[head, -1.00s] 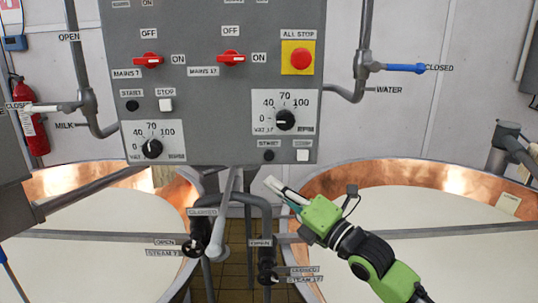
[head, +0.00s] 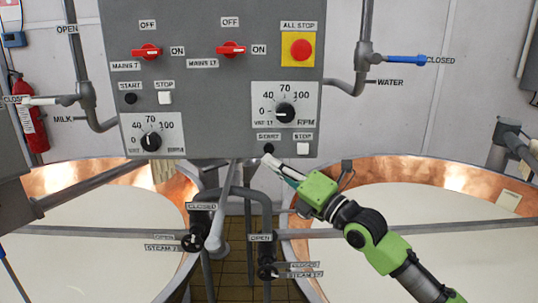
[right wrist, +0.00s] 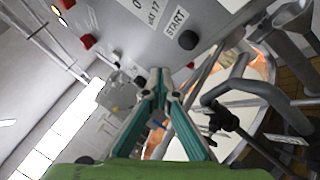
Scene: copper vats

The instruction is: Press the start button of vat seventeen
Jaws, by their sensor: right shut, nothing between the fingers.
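The black start button (head: 268,149) of vat 17 is at the lower right of the grey control panel, under a START label. In the right wrist view the black button (right wrist: 187,40) shows beside its START label, above and right of the fingertips. My right gripper (head: 267,160) is shut and empty, its fingertips just below the button at the panel's lower edge. In the right wrist view my fingers (right wrist: 160,88) meet at their tips. Whether they touch the panel cannot be told. My left gripper is not in view.
A white stop button (head: 303,148) sits right of the start button, with the vat 17 RPM dial (head: 285,112) above. A red all-stop button (head: 301,50) is higher up. Steam pipes (head: 262,205) stand below the panel. Copper vats (head: 465,170) flank them.

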